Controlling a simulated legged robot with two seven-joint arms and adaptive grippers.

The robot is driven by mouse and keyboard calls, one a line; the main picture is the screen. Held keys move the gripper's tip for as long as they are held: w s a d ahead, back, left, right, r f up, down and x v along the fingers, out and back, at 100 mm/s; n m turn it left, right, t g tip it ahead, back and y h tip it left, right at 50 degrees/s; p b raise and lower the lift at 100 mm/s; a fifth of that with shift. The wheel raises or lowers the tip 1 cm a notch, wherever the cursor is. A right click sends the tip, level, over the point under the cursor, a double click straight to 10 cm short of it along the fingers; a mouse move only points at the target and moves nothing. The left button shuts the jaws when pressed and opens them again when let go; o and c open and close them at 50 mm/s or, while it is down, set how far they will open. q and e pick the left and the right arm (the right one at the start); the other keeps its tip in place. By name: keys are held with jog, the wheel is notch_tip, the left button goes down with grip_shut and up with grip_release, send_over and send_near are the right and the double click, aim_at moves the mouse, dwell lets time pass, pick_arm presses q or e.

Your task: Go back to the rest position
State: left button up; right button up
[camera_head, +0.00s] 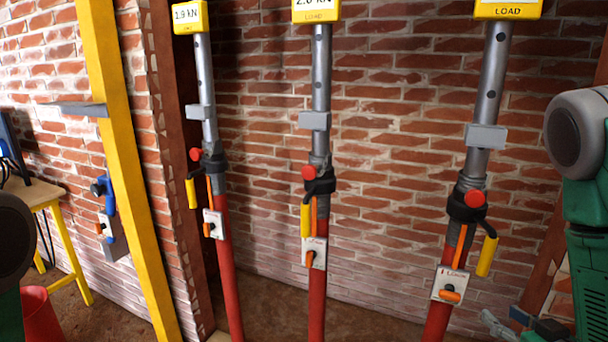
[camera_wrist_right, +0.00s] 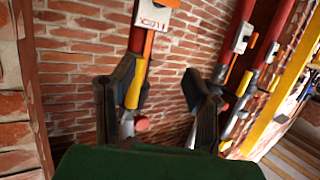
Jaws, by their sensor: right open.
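My right gripper (camera_head: 497,325) is low at the right edge of the head view, to the right of the right-hand prop (camera_head: 490,90) and apart from it. In the right wrist view my right gripper (camera_wrist_right: 160,95) has its two dark fingers spread wide with nothing held. A prop's yellow handle (camera_wrist_right: 135,88) and red knob (camera_wrist_right: 141,124) show beyond them, near the left finger. My right arm's green and grey links stand at the right of the head view. Part of my left arm shows at the left edge; its gripper is out of view.
The middle prop (camera_head: 321,75) and left prop (camera_head: 203,80) stand upright before the brick wall (camera_head: 390,130), with yellow load displays above. A yellow post (camera_head: 120,130) leans at left. A yellow-legged table (camera_head: 35,192) and red bucket (camera_head: 40,318) are at far left.

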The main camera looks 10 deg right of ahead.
jog(key=s+a+f+n+g+y, duration=0.1)
jog(key=s+a+f+g, duration=0.35)
jog(key=f, duration=0.35)
jog(key=s+a+f+g, duration=0.4)
jog(key=a+f, duration=0.2)
jog(key=f, duration=0.1)
jog(key=s+a+f+g, duration=0.2)
jog(key=s+a+f, duration=0.1)
jog(key=s, duration=0.3)
jog(key=s+a+f+g, duration=0.3)
jog(key=s+a, duration=0.1)
jog(key=s, duration=0.2)
jog(key=shift+n+y, duration=0.4)
jog(key=shift+w+g, duration=0.15)
jog(key=shift+g, duration=0.1)
jog(key=shift+d, duration=0.1)
